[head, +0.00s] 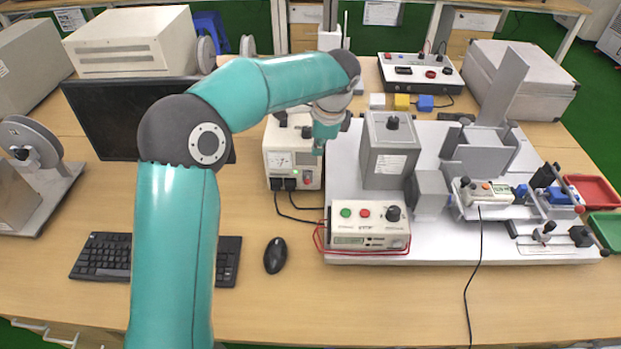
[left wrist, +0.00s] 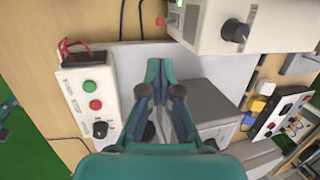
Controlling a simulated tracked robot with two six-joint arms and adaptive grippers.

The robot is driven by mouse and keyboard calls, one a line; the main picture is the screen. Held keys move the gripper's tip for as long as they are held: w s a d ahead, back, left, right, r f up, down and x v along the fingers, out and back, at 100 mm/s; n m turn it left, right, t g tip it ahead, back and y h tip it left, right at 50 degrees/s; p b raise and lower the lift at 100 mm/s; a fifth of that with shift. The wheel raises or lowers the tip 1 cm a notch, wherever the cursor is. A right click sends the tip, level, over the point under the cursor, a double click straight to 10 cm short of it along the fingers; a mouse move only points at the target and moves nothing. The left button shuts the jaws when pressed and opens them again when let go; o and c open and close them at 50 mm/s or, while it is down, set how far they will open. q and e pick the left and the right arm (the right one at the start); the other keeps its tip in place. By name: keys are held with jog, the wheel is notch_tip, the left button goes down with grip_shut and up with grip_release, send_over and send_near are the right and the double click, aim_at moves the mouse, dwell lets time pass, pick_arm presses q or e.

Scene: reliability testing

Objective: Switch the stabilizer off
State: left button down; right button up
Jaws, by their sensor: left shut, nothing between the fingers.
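The stabilizer appears to be the white box (head: 274,141) with a dial gauge on its front, left of the grey platform. Small coloured controls and dark plugs with cables show low on that front. In the left wrist view the white box (left wrist: 210,35) is at the upper right, with a round knob on it. My left gripper (head: 322,137) hangs at the box's right side and hides part of it. In the left wrist view the gripper (left wrist: 163,78) is shut and empty, below the box in the picture. Contact with the box cannot be told. My right gripper is not in view.
A control box (head: 368,238) with green and red buttons and a black knob stands at the platform's front left. A grey block (head: 388,165) stands right of my gripper.

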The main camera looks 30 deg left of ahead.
pick_arm(q)
jog(key=p, duration=0.2)
send_near(308, 181)
jog(key=x, duration=0.7)
jog(key=shift+a+f, duration=0.15)
jog(key=shift+w, duration=0.1)
dwell(0.4)
